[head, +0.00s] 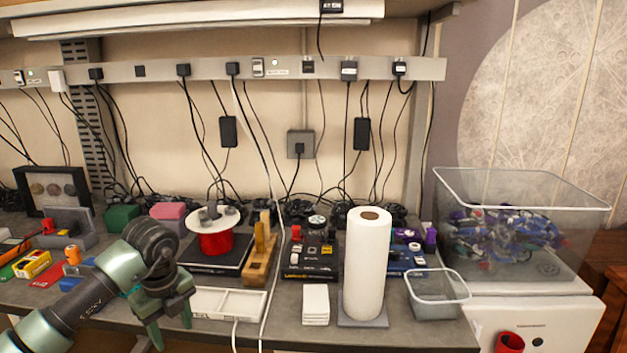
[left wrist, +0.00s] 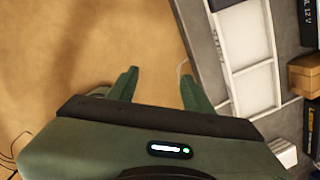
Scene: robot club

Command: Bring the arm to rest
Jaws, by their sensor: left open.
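My left arm (head: 95,300) comes in from the lower left of the head view. My left gripper (head: 170,328) hangs at the bench's front edge, fingers pointing down, in front of the white compartment tray. In the left wrist view the two green fingers (left wrist: 158,92) are spread apart with nothing between them. Below them is brown floor, and the bench edge with the white tray (left wrist: 248,60) lies just to the right. My right arm and gripper are in neither view.
The grey bench (head: 395,335) holds a red filament spool (head: 215,242), a wooden holder (head: 258,262), a paper towel roll (head: 367,265), white cards (head: 316,303) and a small clear bin (head: 438,298). A large clear bin (head: 520,215) stands at right. Cables hang behind.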

